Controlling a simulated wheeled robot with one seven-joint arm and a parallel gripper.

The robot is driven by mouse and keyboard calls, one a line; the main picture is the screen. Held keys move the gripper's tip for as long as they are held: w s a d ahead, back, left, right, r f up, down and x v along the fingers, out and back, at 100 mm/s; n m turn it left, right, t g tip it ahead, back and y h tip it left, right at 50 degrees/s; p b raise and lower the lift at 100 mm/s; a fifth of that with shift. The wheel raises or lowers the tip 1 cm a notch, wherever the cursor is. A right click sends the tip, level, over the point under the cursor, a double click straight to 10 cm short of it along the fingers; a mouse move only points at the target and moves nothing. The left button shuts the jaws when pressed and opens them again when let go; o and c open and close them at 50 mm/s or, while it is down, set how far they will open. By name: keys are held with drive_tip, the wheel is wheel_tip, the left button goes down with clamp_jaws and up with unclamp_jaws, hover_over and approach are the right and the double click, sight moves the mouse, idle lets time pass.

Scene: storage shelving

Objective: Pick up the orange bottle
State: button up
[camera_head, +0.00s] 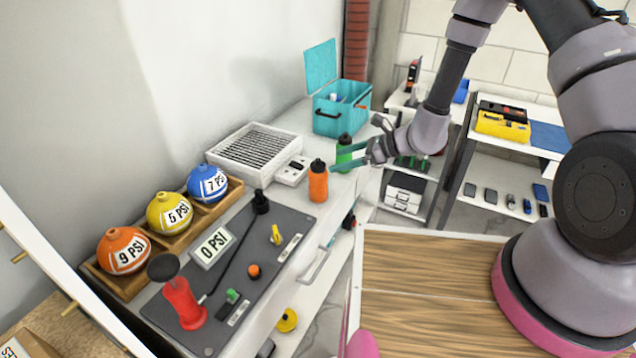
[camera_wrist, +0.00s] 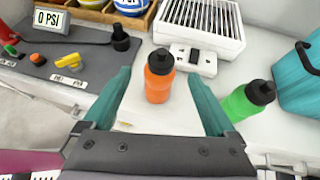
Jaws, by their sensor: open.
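The orange bottle (camera_head: 318,184) has a black cap and stands upright on the white counter. It also stands in the wrist view (camera_wrist: 159,78), in the gap between my two fingers, ahead of the palm. My gripper (camera_head: 341,157) is open, with teal fingers, and comes in from the right of the bottle. In the wrist view my gripper (camera_wrist: 164,98) has one finger to each side of the bottle, with space on both sides, so it does not grip it.
A green bottle (camera_head: 344,152) stands close behind, just outside my right finger in the wrist view. A white grilled box (camera_head: 255,152), a teal toolbox (camera_head: 342,110) and a grey panel (camera_head: 245,255) with a black knob (camera_head: 260,203) surround the spot.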

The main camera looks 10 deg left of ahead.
sight(323, 163)
drive_tip(key=x, duration=0.6)
drive_tip(key=shift+w+a, duration=0.2)
drive_tip(key=shift+a, duration=0.05)
drive_tip(key=shift+c, duration=0.3)
clamp_jaws()
